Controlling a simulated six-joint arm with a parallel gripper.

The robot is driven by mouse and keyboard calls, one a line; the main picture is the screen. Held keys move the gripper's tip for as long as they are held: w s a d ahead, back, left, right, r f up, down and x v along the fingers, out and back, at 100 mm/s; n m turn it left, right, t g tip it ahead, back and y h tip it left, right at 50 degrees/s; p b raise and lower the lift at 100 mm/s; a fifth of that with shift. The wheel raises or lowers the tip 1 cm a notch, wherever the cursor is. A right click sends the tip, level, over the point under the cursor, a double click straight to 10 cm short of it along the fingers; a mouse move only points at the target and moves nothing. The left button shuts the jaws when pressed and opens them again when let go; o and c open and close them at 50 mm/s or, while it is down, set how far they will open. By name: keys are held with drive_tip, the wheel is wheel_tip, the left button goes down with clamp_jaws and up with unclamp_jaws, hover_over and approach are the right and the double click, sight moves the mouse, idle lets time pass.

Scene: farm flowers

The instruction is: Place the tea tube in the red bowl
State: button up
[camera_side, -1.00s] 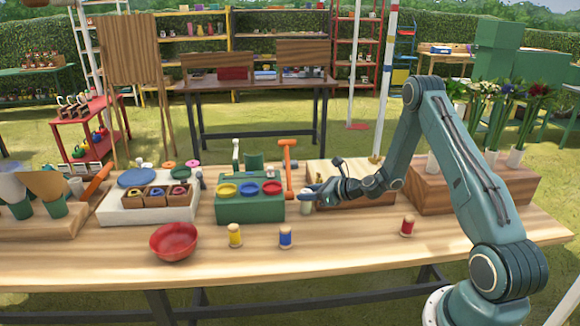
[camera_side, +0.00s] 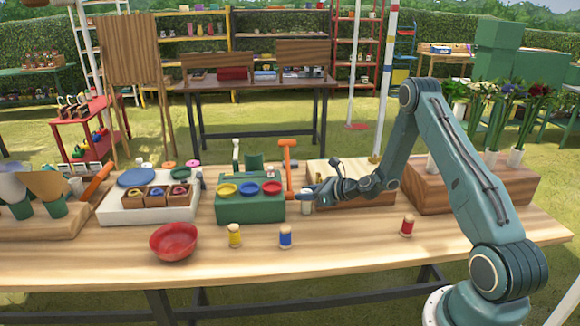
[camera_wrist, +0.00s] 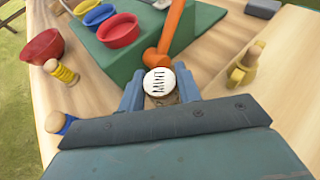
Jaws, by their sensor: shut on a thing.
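The tea tube, with a white round lid bearing dark lettering, is between my gripper's fingers in the wrist view (camera_wrist: 160,82). In the side view the tube (camera_side: 306,201) is a small pale cylinder at the table, just right of the green block. My gripper (camera_side: 305,193) is shut on it; its fingers (camera_wrist: 158,92) show on both sides of the lid. I cannot tell whether the tube touches the table. The red bowl (camera_side: 173,242) sits empty at the table's front left, and shows at the upper left of the wrist view (camera_wrist: 43,47).
A green block (camera_side: 250,208) with yellow, blue and red dishes stands between gripper and bowl. An orange hammer (camera_side: 288,165) stands close behind the gripper. Yellow (camera_side: 234,235), blue (camera_side: 285,237) and red (camera_side: 407,226) thread spools stand along the front. The front table strip is otherwise clear.

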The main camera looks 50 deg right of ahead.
wheel_tip(320, 180, up, 20)
idle(1.1)
idle(0.5)
drive_tip(key=w+a+f+n+g+y, duration=0.2)
drive_tip(key=w+a+n+y, duration=0.3)
drive_tip(key=w+a, duration=0.95)
drive_tip(key=w+a+f+n+g+y, duration=0.1)
drive_tip(key=a+n+y, duration=0.1)
drive_tip(key=a, duration=0.9)
drive_tip(key=w+a+f+n+g+y, duration=0.1)
drive_tip(key=a+f+n+g, duration=0.1)
drive_tip(key=a, duration=0.9)
drive_tip(key=shift+w+f+y, duration=0.25)
drive_tip(key=shift+f+y, duration=0.05)
drive_tip(key=shift+y, duration=0.1)
drive_tip(key=shift+f, duration=0.1)
wheel_tip(320, 180, down, 11)
